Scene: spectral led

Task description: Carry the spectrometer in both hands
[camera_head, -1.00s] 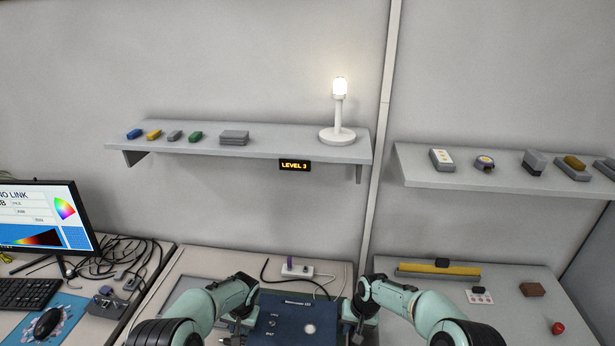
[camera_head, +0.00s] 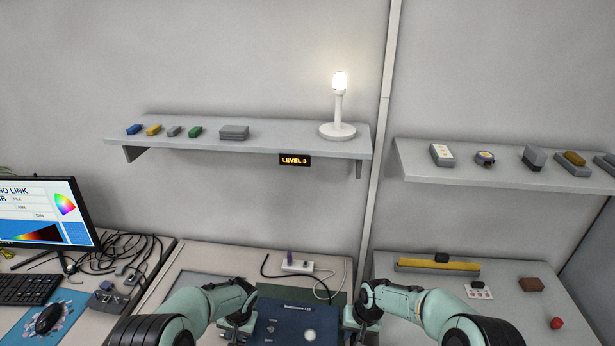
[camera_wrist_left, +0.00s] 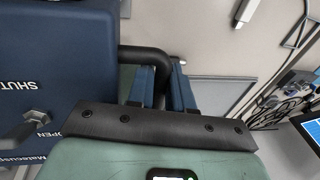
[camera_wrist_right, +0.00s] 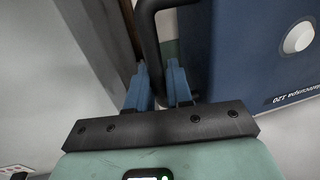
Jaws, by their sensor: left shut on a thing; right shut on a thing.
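The spectrometer (camera_head: 287,324) is a dark blue box with white lettering and a pale round knob, at the bottom middle of the head view. Its lower part is cut off by the frame. My left gripper (camera_wrist_left: 165,92) is shut on a black handle at one side of it. My right gripper (camera_wrist_right: 163,88) is shut on the black handle at the other side. In the right wrist view the blue body (camera_wrist_right: 250,60) and knob stand beside the fingers. In the left wrist view the body (camera_wrist_left: 55,60) shows part of the words "SHUT" and "OPEN".
A wall shelf (camera_head: 270,142) labelled LEVEL 3 holds a lit white lamp (camera_head: 339,105), small coloured blocks and a grey slab. A second shelf (camera_head: 500,176) is at right. A power strip (camera_head: 297,266) with cables lies on the bench behind the spectrometer. A monitor (camera_head: 45,215) stands at left.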

